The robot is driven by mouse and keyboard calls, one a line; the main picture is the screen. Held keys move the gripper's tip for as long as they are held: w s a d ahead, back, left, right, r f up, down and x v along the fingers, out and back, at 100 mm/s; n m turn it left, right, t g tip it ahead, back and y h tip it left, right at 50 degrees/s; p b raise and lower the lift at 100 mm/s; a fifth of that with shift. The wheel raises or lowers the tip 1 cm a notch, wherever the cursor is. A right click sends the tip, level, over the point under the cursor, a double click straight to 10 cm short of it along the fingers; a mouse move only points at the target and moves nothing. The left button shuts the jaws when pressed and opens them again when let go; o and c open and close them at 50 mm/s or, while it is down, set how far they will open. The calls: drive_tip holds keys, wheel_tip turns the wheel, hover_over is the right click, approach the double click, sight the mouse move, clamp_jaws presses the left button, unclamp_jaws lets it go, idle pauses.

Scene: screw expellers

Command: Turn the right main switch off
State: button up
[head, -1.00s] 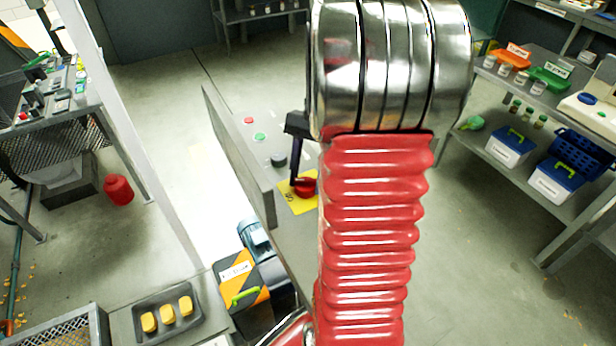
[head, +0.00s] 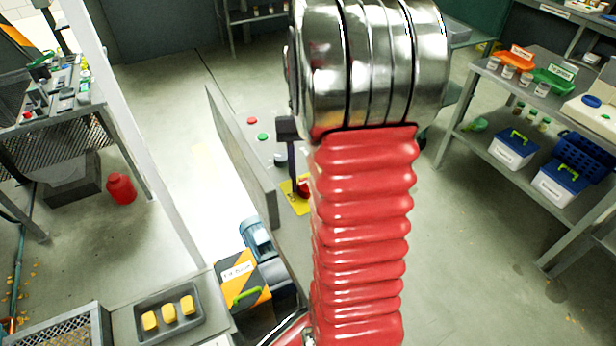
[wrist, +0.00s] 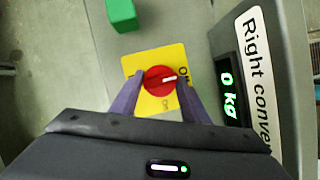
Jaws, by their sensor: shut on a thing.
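The right main switch is a red round knob (wrist: 160,80) on a yellow plate (wrist: 141,64). In the wrist view, a pale mark on the knob points right, towards partly legible lettering at the plate's right edge. More lettering on the near side is too small to read surely. My gripper (wrist: 159,87) has its two dark fingers closed on the knob from either side. In the head view, the knob (head: 304,188) and yellow plate (head: 294,204) are partly hidden by my arm, and one dark finger reaches down to the knob.
A grey panel with a "Right conve..." label (wrist: 258,75) and a green "0 kg" display (wrist: 228,92) stands right of the switch in the wrist view. A green block (wrist: 121,14) lies beyond. Red (head: 251,120) and green (head: 262,138) buttons and a dark knob (head: 280,160) are nearby.

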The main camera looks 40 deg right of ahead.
drive_tip(key=o, duration=1)
drive_tip(key=shift+o, duration=0.2)
drive_tip(key=v, duration=1.3)
drive_tip(key=shift+w+r, duration=0.15)
drive_tip(key=shift+r, duration=0.15)
